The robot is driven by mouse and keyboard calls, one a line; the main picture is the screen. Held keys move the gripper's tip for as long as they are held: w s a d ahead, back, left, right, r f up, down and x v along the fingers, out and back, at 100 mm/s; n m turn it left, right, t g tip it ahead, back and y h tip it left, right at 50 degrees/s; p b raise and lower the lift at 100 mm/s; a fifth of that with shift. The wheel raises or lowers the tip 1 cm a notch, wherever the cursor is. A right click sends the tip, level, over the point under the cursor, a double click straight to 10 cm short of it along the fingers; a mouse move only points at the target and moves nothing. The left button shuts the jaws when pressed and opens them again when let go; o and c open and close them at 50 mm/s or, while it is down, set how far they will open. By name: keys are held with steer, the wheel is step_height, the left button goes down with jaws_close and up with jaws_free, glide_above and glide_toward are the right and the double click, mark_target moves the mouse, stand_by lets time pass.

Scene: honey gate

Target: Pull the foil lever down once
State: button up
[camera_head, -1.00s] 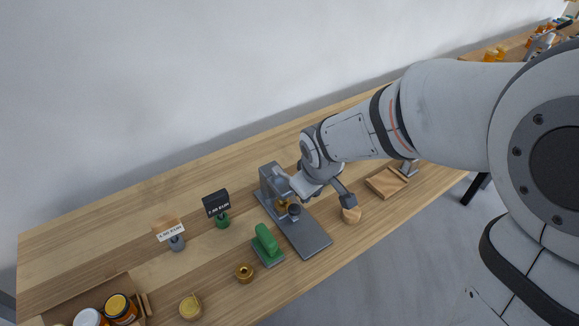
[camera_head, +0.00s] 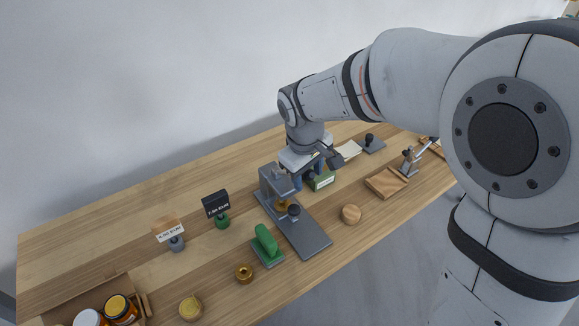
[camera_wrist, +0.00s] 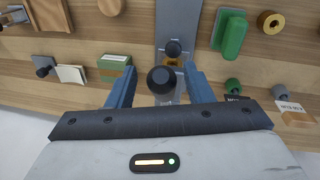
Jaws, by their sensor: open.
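The grey press (camera_head: 275,180) stands on its grey base plate (camera_head: 312,240), with a brass part below its head. A dark round knob (camera_head: 294,210) shows at its front, and also in the wrist view (camera_wrist: 173,47). A larger black ball knob (camera_wrist: 161,80), apparently on the foil lever, lies between my blue fingers in the wrist view; I cannot tell whether they touch it. My gripper (camera_head: 309,175) is open, behind and above the press in the head view, its fingers pointing down. The lever's arm is mostly hidden.
A green box (camera_head: 322,181) stands close to my fingers. A green-handled stamp (camera_head: 266,243) and a brass ring (camera_head: 244,272) are left of the base plate. A wooden disc (camera_head: 351,214) and wooden tray (camera_head: 386,183) are right. Small signs (camera_head: 216,204) stand left.

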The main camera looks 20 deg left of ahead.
steer(key=shift+s+a+r+p, duration=0.1)
steer(key=shift+s+r+p, duration=0.1)
steer(key=shift+r+p, duration=0.75)
steer(key=shift+s+a+r+p, duration=0.15)
steer(key=shift+r+p, duration=0.45)
steer(key=shift+r, duration=0.75)
steer(key=shift+s+d+r+p, duration=0.1)
steer(key=shift+s+r+p, duration=0.1)
steer(key=shift+r+p, duration=0.75)
steer(key=shift+r, duration=0.15)
steer(key=s+d+r+m, duration=0.2)
steer(key=d+m, duration=0.1)
steer(key=d, duration=0.5)
steer(key=s+d+r+m, duration=0.2)
steer(key=d+r+m, duration=0.1)
steer(key=d, duration=0.5)
steer(key=s+d+m+t, duration=0.1)
steer(key=s+d+m, duration=0.4)
steer(key=s+d, duration=0.3)
steer(key=shift+s+d+f+t+y, duration=0.15)
steer(key=shift+s+d+t+y, duration=0.2)
steer(key=shift+d, duration=0.45)
